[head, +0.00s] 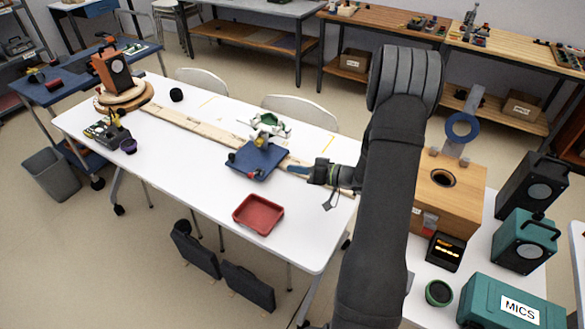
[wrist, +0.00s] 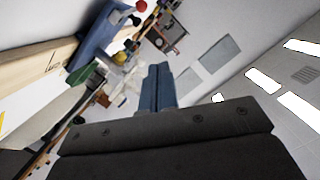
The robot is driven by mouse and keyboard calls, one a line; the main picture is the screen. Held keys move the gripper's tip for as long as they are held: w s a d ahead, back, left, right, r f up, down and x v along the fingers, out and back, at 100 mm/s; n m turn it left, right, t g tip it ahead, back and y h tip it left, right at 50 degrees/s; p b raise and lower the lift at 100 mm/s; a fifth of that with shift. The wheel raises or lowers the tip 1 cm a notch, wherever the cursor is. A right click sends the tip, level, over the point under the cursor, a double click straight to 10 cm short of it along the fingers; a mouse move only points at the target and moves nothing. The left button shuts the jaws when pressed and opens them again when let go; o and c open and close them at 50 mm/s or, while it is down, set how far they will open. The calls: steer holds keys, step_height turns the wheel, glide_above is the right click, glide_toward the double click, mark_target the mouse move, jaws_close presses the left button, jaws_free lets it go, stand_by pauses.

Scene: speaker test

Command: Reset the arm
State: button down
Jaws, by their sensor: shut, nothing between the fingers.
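My gripper (head: 292,168) is over the right part of the white table, pointing left, beside a blue tray-like board. Its blue fingers (wrist: 158,72) are together in the wrist view with nothing between them. My dark arm reaches in from the lower right of the head view and hides part of the table's right end.
The blue board (head: 252,170) holds small parts and lies close to the fingertips. A red tray (head: 258,214) sits nearer the front of the white table (head: 190,180). An orange speaker (head: 112,70) stands on a round wooden turntable at the far left. A wooden box (head: 455,205) stands right of my arm.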

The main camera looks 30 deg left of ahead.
stand_by(0.4)
steer(key=w+a+f+m, duration=0.1)
steer(key=a+f+m, duration=0.1)
steer(key=a, duration=0.4)
steer(key=w+a+f+m+g, duration=0.1)
steer(key=w+a+f+m, duration=0.1)
steer(key=a+m, duration=0.2)
steer(key=shift+w+a+f+g+y, duration=0.15)
steer(key=shift+a+f+g+y, duration=0.2)
steer(key=shift+a, duration=0.65)
